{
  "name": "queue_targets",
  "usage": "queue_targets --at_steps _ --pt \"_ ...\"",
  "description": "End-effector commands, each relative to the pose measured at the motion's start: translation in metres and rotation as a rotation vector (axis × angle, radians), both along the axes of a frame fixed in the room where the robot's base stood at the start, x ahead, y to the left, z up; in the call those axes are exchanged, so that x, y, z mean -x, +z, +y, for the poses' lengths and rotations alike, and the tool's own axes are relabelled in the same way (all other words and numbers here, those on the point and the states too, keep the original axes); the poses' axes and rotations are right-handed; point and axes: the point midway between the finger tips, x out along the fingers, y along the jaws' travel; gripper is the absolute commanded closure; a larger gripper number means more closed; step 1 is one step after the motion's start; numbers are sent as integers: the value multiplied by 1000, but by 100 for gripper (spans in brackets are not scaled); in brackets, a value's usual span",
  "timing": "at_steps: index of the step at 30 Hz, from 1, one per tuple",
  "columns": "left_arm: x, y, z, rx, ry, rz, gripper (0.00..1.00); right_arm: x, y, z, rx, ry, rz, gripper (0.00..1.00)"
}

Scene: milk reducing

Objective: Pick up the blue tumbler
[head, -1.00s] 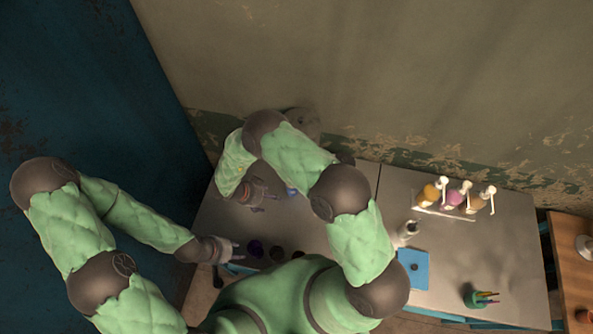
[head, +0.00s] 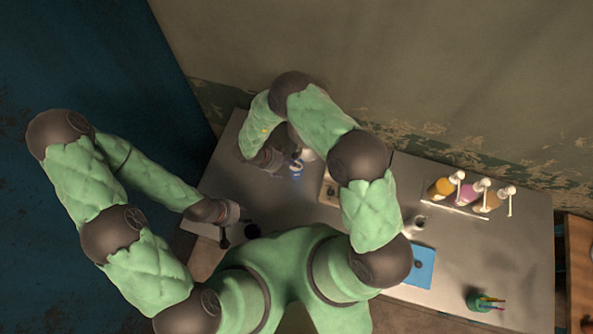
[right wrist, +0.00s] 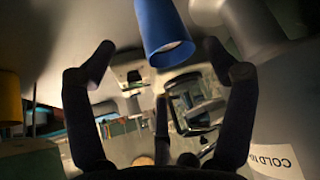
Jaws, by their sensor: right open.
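The blue tumbler (right wrist: 163,30) shows at the top middle of the right wrist view, tilted in the picture, with its pale round end toward the camera. My right gripper (right wrist: 160,52) is open, with one dark finger on each side of the tumbler and gaps between; contact is not visible. In the head view a small blue thing (head: 297,169), probably the tumbler, is just right of my right gripper (head: 277,160). My left gripper (head: 233,212) is low at the table's left front edge; its finger opening is unclear.
A grey body labelled COLD (right wrist: 275,158) stands close on the right in the right wrist view; a yellow cylinder (right wrist: 8,100) is at left. On the table (head: 520,250) are pump bottles (head: 472,190), a blue flat item (head: 420,267) and a green cup (head: 478,299).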

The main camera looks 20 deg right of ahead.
Motion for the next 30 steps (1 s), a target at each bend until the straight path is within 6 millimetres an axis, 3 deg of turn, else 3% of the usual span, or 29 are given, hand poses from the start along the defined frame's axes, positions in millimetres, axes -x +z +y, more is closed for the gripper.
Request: queue_targets --at_steps 8,18,26,30 --pt "0 -9 0 0 0 -1 60 -2 -10 -8 0 -1 -1 16" --pt "0 -36 0 0 0 0 60 -6 -44 -31 0 -1 1 16" --pt "0 -35 0 0 0 -1 60 -7 -44 -33 0 1 -1 16" --pt "0 -35 0 0 0 -1 60 -7 -44 -32 0 1 -1 50"
